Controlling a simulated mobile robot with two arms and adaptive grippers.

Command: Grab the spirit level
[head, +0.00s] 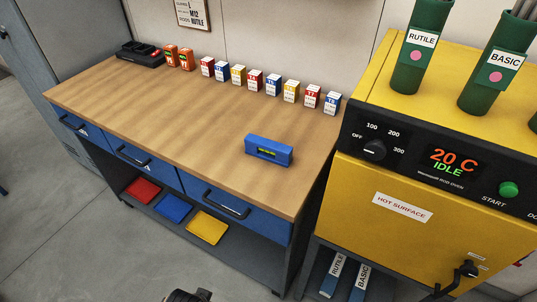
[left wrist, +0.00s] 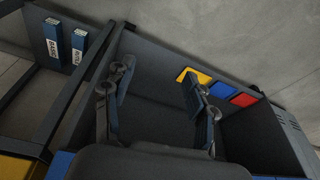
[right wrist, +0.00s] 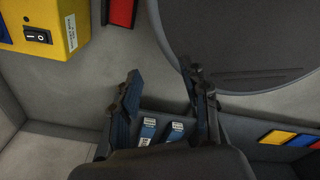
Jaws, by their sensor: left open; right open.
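The blue spirit level (head: 269,149), with a yellow-green vial in its face, sits on the wooden bench top (head: 180,120) near its right end. It does not show in either wrist view. My left gripper (left wrist: 160,92) is open and empty in the left wrist view, facing the bench's lower shelf. My right gripper (right wrist: 163,82) is open and empty in the right wrist view, with the floor and shelf area beyond it. In the head view only a dark piece of my arm shows at the bottom edge, and neither gripper is clearly seen there.
A row of small labelled boxes (head: 255,80) lines the bench's back, with orange items (head: 179,58) and a black charger (head: 140,53) at far left. The yellow rod oven (head: 400,190) stands close on the right. The bench top around the level is clear.

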